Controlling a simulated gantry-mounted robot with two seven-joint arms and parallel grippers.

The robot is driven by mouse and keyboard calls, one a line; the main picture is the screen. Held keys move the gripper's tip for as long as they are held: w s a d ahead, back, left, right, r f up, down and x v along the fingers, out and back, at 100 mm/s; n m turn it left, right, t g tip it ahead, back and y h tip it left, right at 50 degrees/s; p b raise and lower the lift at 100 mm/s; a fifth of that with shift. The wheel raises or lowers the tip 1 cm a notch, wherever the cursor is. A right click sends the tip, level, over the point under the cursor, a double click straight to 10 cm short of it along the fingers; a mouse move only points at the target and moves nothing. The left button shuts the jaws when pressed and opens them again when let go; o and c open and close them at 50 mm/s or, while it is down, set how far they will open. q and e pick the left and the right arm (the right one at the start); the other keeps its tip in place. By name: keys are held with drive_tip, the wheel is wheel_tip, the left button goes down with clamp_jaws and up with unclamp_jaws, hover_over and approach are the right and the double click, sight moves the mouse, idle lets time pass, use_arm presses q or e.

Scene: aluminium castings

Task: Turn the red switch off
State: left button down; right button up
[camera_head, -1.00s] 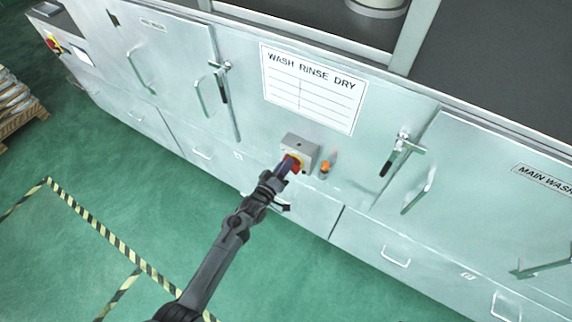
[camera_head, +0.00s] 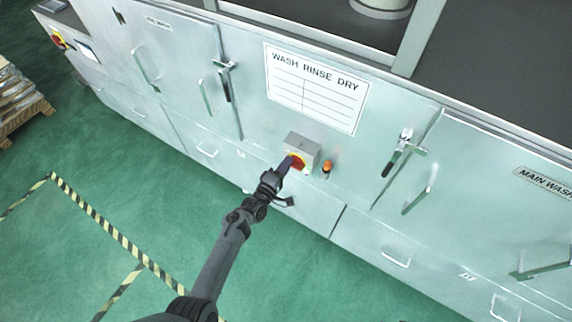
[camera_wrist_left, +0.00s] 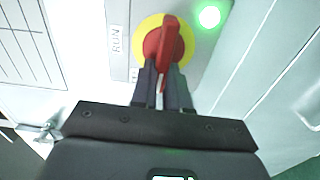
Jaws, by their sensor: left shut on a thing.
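The red switch (camera_head: 299,160) is on a grey box (camera_head: 302,146) on the front of the washing machine. In the left wrist view the red switch (camera_wrist_left: 168,42) is a rotary handle on a round yellow plate (camera_wrist_left: 139,45). Its handle stands nearly upright in that view, its top leaning slightly right. My left gripper (camera_head: 287,167) reaches it from below left. In the wrist view the fingers of my left gripper (camera_wrist_left: 162,85) are shut on the handle's lower end, one on each side. The word RUN is left of the plate. My right gripper is not in view.
A lit green lamp (camera_wrist_left: 209,16) is right of the switch in the wrist view. An orange knob or lamp (camera_head: 327,167) sits right of the box. Door handles (camera_head: 403,152) stick out from the panels. A pallet (camera_head: 22,108) stands far left. The green floor before the machine is clear.

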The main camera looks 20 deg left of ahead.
use_arm(q)
drive_tip(key=shift+f, duration=0.15)
idle(0.4)
drive_tip(key=c, duration=1.1)
unclamp_jaws()
drive_tip(key=shift+w, duration=0.1)
drive_tip(key=shift+s+a, duration=0.3)
drive_tip(key=shift+s, duration=1.5)
drive_tip(key=shift+s+a, duration=0.25)
drive_tip(key=shift+s, duration=1.55)
drive_tip(key=shift+s+a, duration=0.3)
drive_tip(key=shift+s, duration=1.5)
